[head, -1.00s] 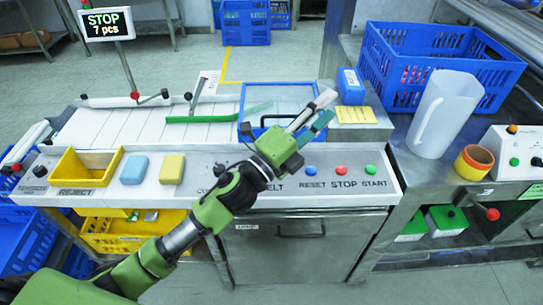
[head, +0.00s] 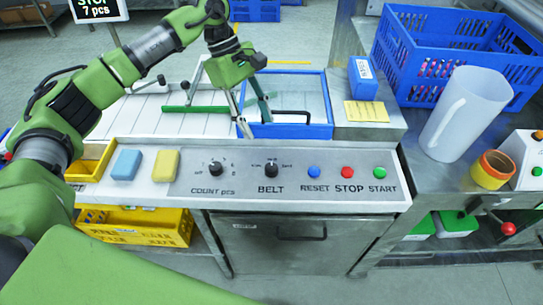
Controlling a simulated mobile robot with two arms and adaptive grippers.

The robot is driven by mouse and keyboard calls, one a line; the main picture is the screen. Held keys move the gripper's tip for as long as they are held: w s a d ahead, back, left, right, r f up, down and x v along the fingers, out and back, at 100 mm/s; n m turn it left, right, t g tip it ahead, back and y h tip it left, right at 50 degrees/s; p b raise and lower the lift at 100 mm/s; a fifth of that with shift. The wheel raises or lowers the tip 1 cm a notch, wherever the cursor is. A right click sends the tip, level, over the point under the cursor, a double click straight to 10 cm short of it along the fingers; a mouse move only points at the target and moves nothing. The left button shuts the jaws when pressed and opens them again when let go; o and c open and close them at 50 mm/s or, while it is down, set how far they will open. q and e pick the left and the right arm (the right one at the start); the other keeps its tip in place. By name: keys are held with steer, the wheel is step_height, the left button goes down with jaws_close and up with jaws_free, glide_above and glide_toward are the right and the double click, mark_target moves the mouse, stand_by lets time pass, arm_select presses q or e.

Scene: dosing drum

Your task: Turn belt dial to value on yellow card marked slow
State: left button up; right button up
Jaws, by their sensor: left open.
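The belt dial (head: 271,170) is a small black knob above the word BELT on the grey control panel (head: 236,198). Its scale marks are too small to read. The yellow card (head: 366,111) lies on the steel top at the right, and its writing is too small to read. My left gripper (head: 255,124) points down, open and empty, above the panel's back edge near the blue-framed tray, up and left of the belt dial and apart from it. My right gripper is not in view.
A COUNT pcs dial (head: 215,169) sits left of the belt dial. RESET (head: 314,172), STOP (head: 347,172) and START (head: 380,173) buttons are to the right. A blue sponge (head: 127,164) and a yellow sponge (head: 166,165) lie on the left. A clear jug (head: 466,112) stands at the right.

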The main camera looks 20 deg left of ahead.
mark_target(271, 167)
arm_select(q)
steer(key=p+x, duration=0.1)
steer(key=x, duration=0.3)
steer(key=p+x, duration=0.1)
steer(key=x, duration=0.3)
steer(key=a+p+x, duration=0.1)
steer(key=x, duration=0.3)
steer(key=shift+s+f+p, duration=0.2)
steer(key=shift+f+p, duration=0.1)
steer(key=shift+d+f+y, duration=0.15)
steer(key=shift+f+y, duration=0.15)
steer(key=shift+f, duration=0.25)
steer(key=c, duration=1.1)
